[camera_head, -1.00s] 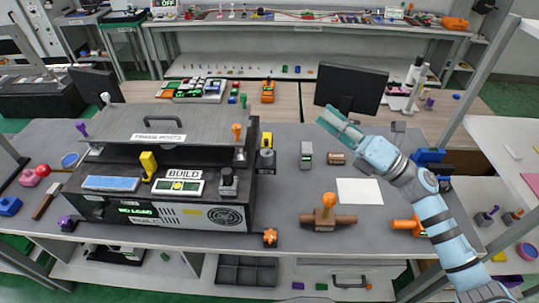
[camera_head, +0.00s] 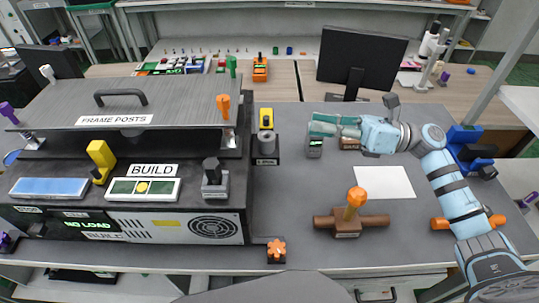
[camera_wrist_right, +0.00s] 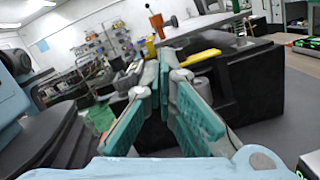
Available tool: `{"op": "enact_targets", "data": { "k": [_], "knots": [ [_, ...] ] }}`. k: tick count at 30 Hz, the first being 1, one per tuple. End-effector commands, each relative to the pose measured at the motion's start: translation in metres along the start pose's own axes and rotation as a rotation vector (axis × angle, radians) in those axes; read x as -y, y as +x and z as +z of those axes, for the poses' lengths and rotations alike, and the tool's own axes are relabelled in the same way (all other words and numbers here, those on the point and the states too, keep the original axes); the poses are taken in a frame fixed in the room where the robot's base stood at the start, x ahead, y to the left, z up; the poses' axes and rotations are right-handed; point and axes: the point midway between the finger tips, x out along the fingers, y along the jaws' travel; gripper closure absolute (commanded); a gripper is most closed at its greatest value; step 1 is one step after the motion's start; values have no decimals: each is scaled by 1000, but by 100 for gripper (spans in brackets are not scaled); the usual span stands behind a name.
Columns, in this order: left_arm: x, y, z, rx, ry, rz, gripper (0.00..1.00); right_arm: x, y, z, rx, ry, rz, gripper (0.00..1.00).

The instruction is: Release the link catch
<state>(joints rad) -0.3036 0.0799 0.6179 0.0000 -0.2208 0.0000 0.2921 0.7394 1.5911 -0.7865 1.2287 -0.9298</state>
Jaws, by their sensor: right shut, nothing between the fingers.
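No label I can read names the link catch, so I cannot tell which part it is. The grey machine (camera_head: 70,222) at left carries a yellow lever (camera_head: 101,161), a dark grey knob lever (camera_head: 212,178) and a BUILD panel (camera_head: 142,190). Its raised lid (camera_head: 180,100) reads FRAME POSTS and has an orange-knobbed post (camera_head: 223,106). My right gripper (camera_head: 313,126) is shut and empty, pointing left, right of the machine and apart from it. Its teal fingers (camera_wrist_right: 163,65) show in the right wrist view, with the machine beyond them. My left gripper is out of view.
A black-and-yellow fixture (camera_head: 266,145) stands between the machine and my right gripper. A small grey box (camera_head: 315,149) is partly hidden below the fingers. A brown bar with an orange knob (camera_head: 355,197) and a white sheet (camera_head: 384,182) lie nearer. A monitor (camera_head: 360,60) stands behind.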

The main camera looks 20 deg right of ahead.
Motion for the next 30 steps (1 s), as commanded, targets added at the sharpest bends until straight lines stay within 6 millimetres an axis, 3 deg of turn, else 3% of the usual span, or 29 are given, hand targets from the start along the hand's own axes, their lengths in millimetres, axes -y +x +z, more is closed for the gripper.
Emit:
{"op": "enact_targets", "data": {
  "k": [1,3,9,22,30],
  "knots": [
    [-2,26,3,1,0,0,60,9,-4,-24,0,0,0,100],
    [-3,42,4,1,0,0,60,15,-6,-39,1,0,0,100],
    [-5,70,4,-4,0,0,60,25,-10,-65,1,1,0,100],
    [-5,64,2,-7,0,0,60,23,-3,-60,3,1,1,100],
    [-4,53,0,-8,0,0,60,22,43,-58,5,0,3,100]
  ]
}}
